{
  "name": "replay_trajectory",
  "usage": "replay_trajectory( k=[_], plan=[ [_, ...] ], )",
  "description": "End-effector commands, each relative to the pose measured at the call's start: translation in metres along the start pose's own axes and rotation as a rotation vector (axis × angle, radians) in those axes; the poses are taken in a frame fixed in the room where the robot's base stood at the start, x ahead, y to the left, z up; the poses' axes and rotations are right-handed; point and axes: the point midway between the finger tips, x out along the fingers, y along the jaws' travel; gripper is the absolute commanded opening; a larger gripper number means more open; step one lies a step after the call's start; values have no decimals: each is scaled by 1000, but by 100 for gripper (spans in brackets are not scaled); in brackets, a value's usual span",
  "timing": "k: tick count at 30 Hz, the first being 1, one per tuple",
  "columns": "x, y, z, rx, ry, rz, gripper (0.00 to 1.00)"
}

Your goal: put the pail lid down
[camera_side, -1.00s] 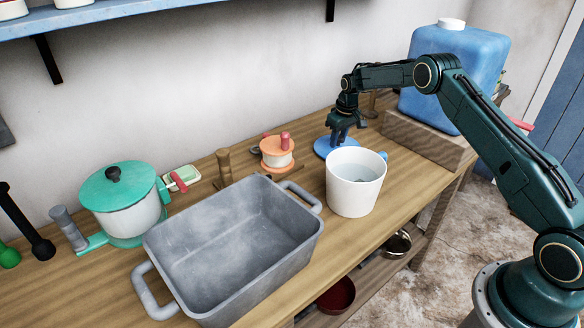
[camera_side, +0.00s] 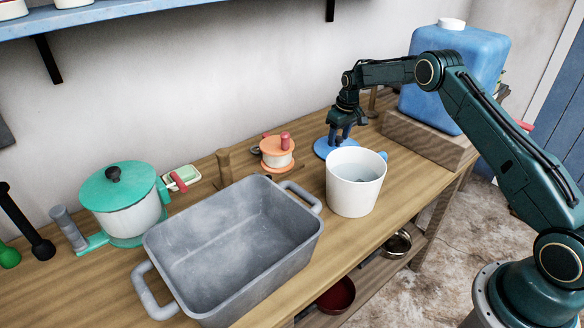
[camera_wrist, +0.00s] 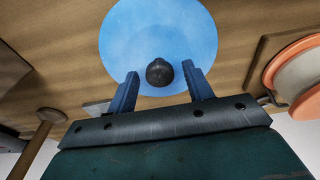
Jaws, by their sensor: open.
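The pail lid (camera_side: 323,148) is a flat blue disc lying on the wooden bench behind the white pail (camera_side: 355,183). In the wrist view the lid (camera_wrist: 150,28) shows whole in width, with a dark round knob (camera_wrist: 159,72) near its lower edge in the picture. My gripper (camera_side: 338,138) is at the lid, pointing down. In the wrist view its two blue fingers (camera_wrist: 163,80) stand apart on either side of the knob, with a gap at each side. The pail is open at the top and something greyish shows inside.
A grey stone trough (camera_side: 235,245) stands left of the pail. An orange-lidded pot (camera_side: 277,152) sits left of the lid. A big blue water container (camera_side: 455,85) stands on a wooden block (camera_side: 425,140) to the right. A green-lidded pot (camera_side: 125,200) is far left.

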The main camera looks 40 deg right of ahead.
Motion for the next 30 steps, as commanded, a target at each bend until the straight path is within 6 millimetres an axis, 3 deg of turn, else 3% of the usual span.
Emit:
replay_trajectory(
  k=[18,30],
  plan=[
    [-92,0,0,0,2,0,51],
    [-110,0,0,1,0,0,51]
  ],
)
